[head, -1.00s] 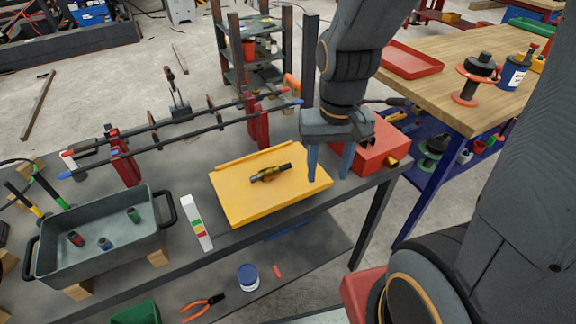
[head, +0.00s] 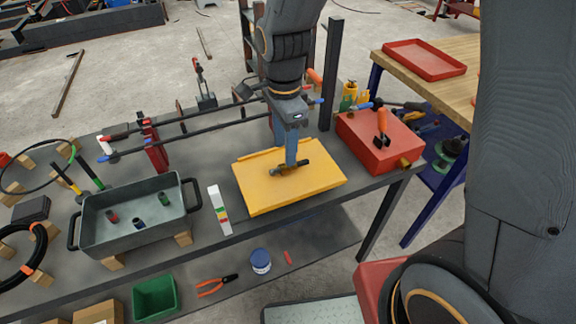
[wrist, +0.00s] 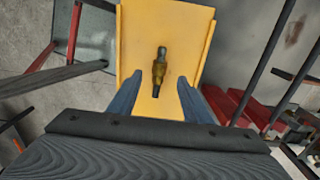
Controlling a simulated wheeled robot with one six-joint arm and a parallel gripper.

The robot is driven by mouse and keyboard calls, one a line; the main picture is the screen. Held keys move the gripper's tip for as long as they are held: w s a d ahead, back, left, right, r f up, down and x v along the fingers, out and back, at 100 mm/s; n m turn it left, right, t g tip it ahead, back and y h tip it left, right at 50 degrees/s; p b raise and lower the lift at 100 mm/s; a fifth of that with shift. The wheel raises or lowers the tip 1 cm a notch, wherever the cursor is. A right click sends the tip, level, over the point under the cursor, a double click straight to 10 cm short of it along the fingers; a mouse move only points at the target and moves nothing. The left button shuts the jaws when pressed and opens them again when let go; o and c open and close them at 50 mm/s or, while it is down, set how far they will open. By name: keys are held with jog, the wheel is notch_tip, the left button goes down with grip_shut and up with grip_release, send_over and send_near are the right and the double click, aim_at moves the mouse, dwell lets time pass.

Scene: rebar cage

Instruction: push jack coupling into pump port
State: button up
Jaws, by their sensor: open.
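The jack coupling, a brass-coloured body with dark ends, lies on a yellow tray (head: 262,195), and its end shows beside my fingers in the head view (head: 303,162). In the wrist view the coupling (wrist: 159,67) points away from me, centred beyond my fingertips. My gripper (head: 288,166) points down over the coupling. Its blue fingers are open, one to each side of the coupling in the wrist view (wrist: 161,80). I cannot tell whether they touch it. A red box (head: 378,140), seemingly the pump, stands right of the tray. A brass fitting (head: 404,162), perhaps its port, shows at its front.
A grey bin (head: 135,215) with several small parts stands on the left of the bench, beside a marked white strip (head: 219,210). Long dark bars (head: 215,127) on red stands run behind the tray. An orange-handled tool (head: 382,125) shows at the red box.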

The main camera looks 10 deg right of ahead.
jog(key=shift+d+f+p, duration=0.2)
jog(key=shift+f+p, duration=0.25)
jog(key=shift+f, duration=1.05)
jog(key=shift+d+f+p, duration=0.15)
jog(key=shift+f+p, duration=0.25)
jog(key=shift+f, duration=1.1)
grip_shut()
